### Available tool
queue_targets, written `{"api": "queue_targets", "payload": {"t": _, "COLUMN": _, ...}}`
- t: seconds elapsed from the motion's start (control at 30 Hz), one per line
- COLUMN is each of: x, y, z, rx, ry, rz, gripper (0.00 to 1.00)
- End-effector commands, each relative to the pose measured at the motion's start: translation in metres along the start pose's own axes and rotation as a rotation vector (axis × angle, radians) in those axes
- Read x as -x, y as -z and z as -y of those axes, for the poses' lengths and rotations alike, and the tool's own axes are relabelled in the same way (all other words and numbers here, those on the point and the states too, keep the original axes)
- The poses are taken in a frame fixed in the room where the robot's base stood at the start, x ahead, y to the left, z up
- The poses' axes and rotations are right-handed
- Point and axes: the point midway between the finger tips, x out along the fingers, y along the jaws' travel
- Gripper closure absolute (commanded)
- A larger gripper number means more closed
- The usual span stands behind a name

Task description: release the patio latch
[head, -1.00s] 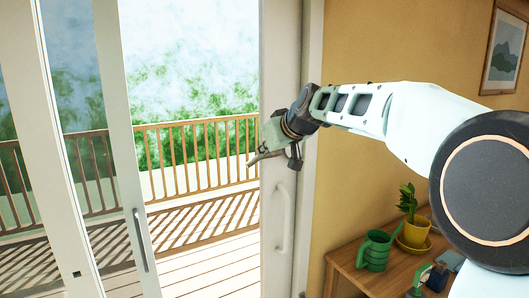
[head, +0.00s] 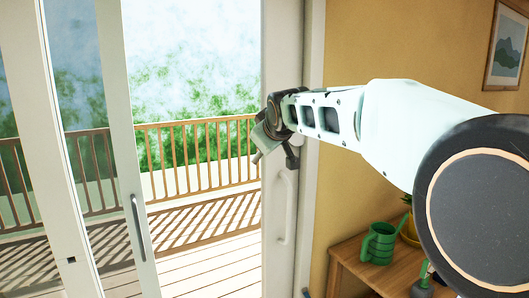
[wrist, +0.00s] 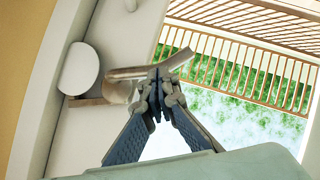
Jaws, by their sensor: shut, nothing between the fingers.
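The latch shows in the wrist view as a metal lever (wrist: 125,73) beside a white round disc (wrist: 80,68) on the pale door stile (wrist: 85,120). In the head view my gripper and wrist cover the latch area on that stile (head: 281,80). My gripper (wrist: 157,76) is shut and empty, its fingertips right at the lever's outer half in the wrist view. I cannot tell whether they touch it. In the head view my gripper (head: 264,148) is at the stile's left edge, above a white pull handle (head: 288,207).
A narrower door frame (head: 115,120) with a dark handle (head: 138,226) stands to the left. Beyond lie a sunlit deck and wooden railing (head: 200,148). A wooden table (head: 345,252) with a green watering can (head: 378,243) and a partly hidden plant stands at lower right.

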Motion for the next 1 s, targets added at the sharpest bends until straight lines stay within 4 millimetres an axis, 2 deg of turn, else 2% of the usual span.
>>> {"api": "queue_targets", "payload": {"t": 0.03, "x": -0.004, "y": -0.006, "z": 0.006, "rx": 0.03, "ry": -0.017, "rz": -0.002, "gripper": 1.0}}
{"api": "queue_targets", "payload": {"t": 0.2, "x": -0.008, "y": -0.011, "z": 0.009, "rx": 0.121, "ry": -0.078, "rz": -0.002, "gripper": 1.0}}
{"api": "queue_targets", "payload": {"t": 1.0, "x": -0.017, "y": -0.025, "z": 0.007, "rx": 0.11, "ry": -0.074, "rz": 0.0, "gripper": 1.0}}
